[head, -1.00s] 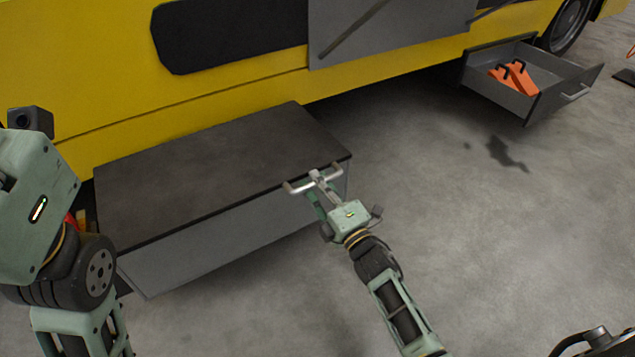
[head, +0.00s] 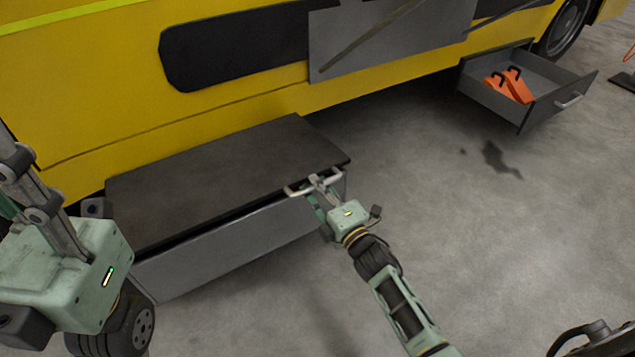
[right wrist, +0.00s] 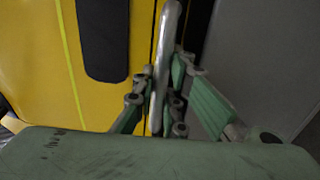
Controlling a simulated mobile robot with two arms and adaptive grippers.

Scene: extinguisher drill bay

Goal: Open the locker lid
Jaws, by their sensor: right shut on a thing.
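The locker (head: 225,262) is a long grey box beside the yellow vehicle. Its dark flat lid (head: 220,175) is raised slightly, with a narrow dark gap along the front edge. A pale bar handle (head: 295,191) sits at the lid's front edge, towards the right end. My right gripper (head: 316,181) is shut on the handle. In the right wrist view the handle (right wrist: 168,45) runs upright between the fingers (right wrist: 158,97). My left gripper (head: 38,208) is at the left edge, left of the locker, partly cut off; its fingertips do not show clearly.
The yellow vehicle (head: 85,110) stands right behind the locker. An open grey drawer (head: 510,110) with orange chocks (head: 512,86) juts out at the upper right. The concrete floor (head: 440,220) is clear between drawer and locker. A dark object (head: 595,340) shows at the bottom right corner.

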